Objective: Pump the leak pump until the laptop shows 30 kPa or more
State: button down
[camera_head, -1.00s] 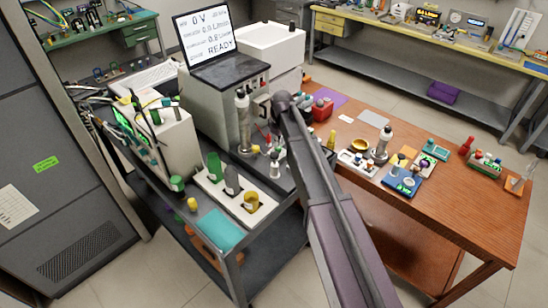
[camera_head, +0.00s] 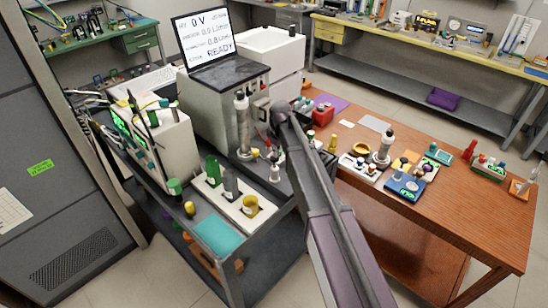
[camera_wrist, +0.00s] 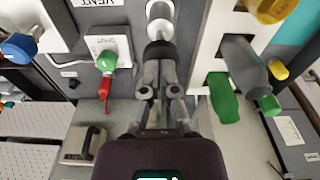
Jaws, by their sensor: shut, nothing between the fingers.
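The laptop (camera_head: 203,38) stands open on a grey cabinet in the head view; its screen reads 0 V at the top and READY at the bottom, with small flow lines between, and no kPa value that I can make out. A silver upright cylinder (camera_head: 243,125) stands in front of the cabinet and may be the leak pump, but I cannot tell for sure. In the wrist view my gripper (camera_wrist: 159,50) is shut and empty, its tips close to a pale metal cylinder (camera_wrist: 160,18); I cannot tell if they touch.
A white rack (camera_head: 232,197) with green, grey and yellow pieces lies beside a teal pad (camera_head: 218,235). A green knob with a red lever (camera_wrist: 106,65) is left of the gripper in the wrist view. A wooden table (camera_head: 440,215) with small devices stands at right.

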aim_at(276, 159)
jog(key=shift+f, duration=0.1)
notch_tip(276, 159, down, 4)
jog(key=b, duration=0.4)
jog(key=shift+r+p, duration=0.3)
jog(key=shift+r, duration=0.1)
jog(key=shift+s+d+r+p, duration=0.25)
jog(key=shift+s+d, duration=0.2)
jog(key=shift+d, duration=0.2)
jog(key=shift+s+d+r+p, duration=0.25)
jog(key=shift+s+d, duration=0.15)
jog(key=shift+d, duration=0.2)
jog(key=shift+s, duration=0.1)
jog(key=s+d+m+h, duration=0.1)
jog(key=s+d+m, duration=1)
jog(key=s+d, duration=0.9)
jog(key=s, duration=0.4)
jog(key=shift+s+d+g, duration=0.15)
jog(key=shift+d+g, duration=0.15)
